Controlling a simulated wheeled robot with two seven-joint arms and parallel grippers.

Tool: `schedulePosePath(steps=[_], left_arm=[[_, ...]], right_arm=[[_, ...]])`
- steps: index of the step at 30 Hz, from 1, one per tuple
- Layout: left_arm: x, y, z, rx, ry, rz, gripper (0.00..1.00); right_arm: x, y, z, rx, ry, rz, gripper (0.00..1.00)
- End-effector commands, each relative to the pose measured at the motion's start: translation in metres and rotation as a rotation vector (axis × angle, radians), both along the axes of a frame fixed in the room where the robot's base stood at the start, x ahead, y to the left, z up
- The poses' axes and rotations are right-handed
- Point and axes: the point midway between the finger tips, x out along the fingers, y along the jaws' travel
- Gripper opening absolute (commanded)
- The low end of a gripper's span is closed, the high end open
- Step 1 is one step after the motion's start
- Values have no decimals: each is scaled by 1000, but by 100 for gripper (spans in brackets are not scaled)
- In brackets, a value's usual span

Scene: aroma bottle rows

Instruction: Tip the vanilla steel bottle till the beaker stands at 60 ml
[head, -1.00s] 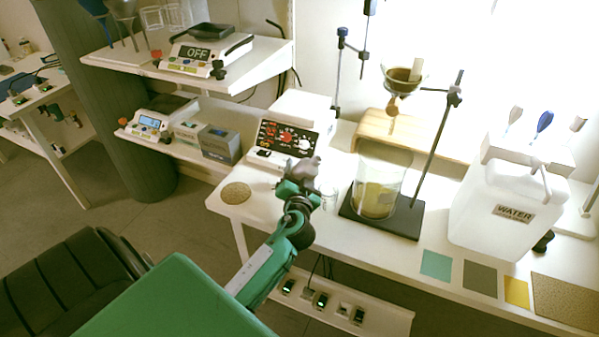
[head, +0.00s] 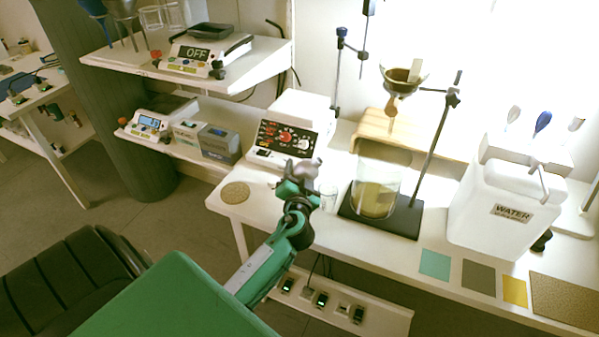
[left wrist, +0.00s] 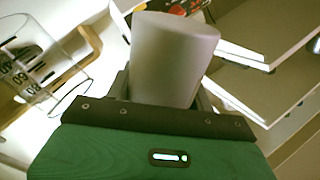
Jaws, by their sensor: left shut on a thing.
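My left gripper (head: 299,182) is shut on a grey steel bottle (head: 304,168) above the white bench. The bottle's smooth grey body also fills the middle of the left wrist view (left wrist: 174,58); no label shows there. A small clear beaker (head: 329,198) stands on the bench just right of the gripper. In the left wrist view it is the glass with dark numbers (left wrist: 28,65) at the left, apart from the bottle. Its liquid level is too unclear to read, and no stream is visible. My right gripper is not in view.
A large beaker of yellowish liquid (head: 376,190) stands on a black stand base (head: 407,222) under a funnel (head: 402,78). A control box (head: 287,139) is behind the gripper. A cork mat (head: 236,193) lies left; a water canister (head: 500,210) stands right.

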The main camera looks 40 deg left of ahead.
Motion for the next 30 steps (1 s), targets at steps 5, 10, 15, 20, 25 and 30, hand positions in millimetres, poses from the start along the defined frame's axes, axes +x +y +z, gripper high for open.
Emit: schedulePosePath(steps=[5, 10, 15, 20, 25, 30], left_arm=[[0, 0, -2, 15, 10, 0, 22], [0, 1, -4, 28, 20, 0, 22], [0, 1, -6, 42, 30, 0, 22], [-1, 1, -7, 54, 38, -1, 22], [-1, 1, -9, 66, 46, -1, 22], [-1, 2, -11, 79, 55, -1, 22]], right_arm=[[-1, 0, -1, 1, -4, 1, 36], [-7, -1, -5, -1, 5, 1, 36], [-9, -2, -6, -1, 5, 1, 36], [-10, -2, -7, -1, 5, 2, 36], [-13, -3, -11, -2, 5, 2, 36], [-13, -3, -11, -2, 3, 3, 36]])
